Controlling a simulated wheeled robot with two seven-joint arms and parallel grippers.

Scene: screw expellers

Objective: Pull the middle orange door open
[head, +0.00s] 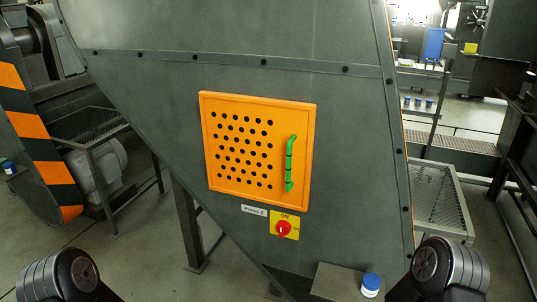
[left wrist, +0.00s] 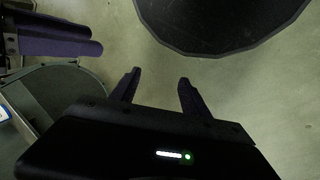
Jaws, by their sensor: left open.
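The orange door (head: 237,190) is a square perforated panel on the grey machine housing, in the middle of the head view. It looks shut. Its green vertical handle (head: 290,163) is on the door's right side. My left gripper (left wrist: 157,78) shows in the left wrist view, with its two dark fingers apart and nothing between them. It points at bare floor, away from the door. In the head view only dark rounded parts of my arms show at the bottom left and bottom right; neither gripper's fingers show there.
Below the door are a "Press 2" label (head: 254,210) and a yellow plate with a red switch (head: 284,229) marked Off. A white jar with a blue lid (head: 371,285) stands on a grey ledge (head: 335,283) at the bottom. Mesh platforms flank the housing.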

